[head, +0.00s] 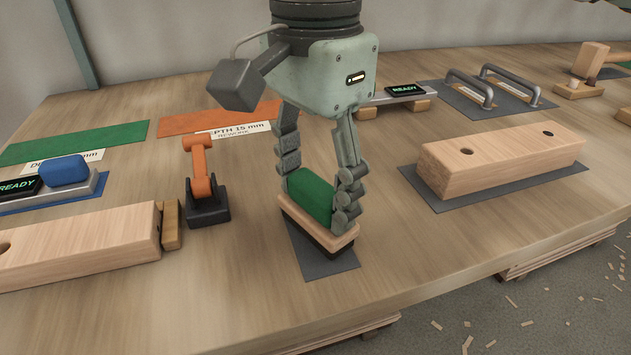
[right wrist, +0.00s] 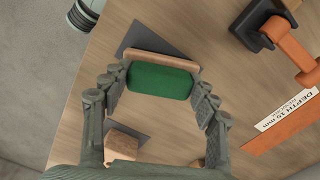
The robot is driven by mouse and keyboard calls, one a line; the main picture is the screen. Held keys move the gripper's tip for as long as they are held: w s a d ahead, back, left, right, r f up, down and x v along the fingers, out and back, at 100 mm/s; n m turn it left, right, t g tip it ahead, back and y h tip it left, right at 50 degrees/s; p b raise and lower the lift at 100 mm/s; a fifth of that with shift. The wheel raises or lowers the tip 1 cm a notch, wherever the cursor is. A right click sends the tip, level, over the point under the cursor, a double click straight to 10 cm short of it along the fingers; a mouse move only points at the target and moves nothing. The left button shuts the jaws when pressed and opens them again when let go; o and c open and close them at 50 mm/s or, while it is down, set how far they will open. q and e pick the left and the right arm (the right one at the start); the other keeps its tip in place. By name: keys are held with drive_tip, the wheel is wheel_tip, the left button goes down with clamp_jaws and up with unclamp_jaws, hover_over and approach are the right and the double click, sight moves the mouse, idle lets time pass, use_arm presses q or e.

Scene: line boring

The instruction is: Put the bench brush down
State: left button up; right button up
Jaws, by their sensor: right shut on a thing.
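The bench brush (head: 312,196) has a green grip on a pale wooden body with a dark underside. My right gripper (head: 318,188) points down with its fingers on both sides of the green grip and is shut on it. The brush is upright, low over a dark grey mat (head: 328,262); I cannot tell whether it touches the mat. In the right wrist view the brush (right wrist: 160,80) lies between the fingertips, with the mat (right wrist: 135,40) showing beside it. My left gripper is not in view.
An orange clamp-like tool on a dark base (head: 203,185) stands left of the brush. A drilled wooden block (head: 75,245) lies at the left; another (head: 505,158) lies on a mat at the right. The bench front edge is close, with bare wood in front of the brush.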

sight(315, 185)
drive_tip(key=shift+f, duration=0.1)
drive_tip(key=o, duration=1.3)
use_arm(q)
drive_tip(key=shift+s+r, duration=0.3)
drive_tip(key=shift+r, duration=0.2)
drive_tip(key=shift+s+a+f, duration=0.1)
use_arm(e)
drive_tip(key=shift+r, duration=0.2)
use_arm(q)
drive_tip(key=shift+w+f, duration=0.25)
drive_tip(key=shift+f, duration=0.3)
use_arm(e)
wheel_tip(315, 185, up, 12)
drive_tip(key=shift+f, duration=0.1)
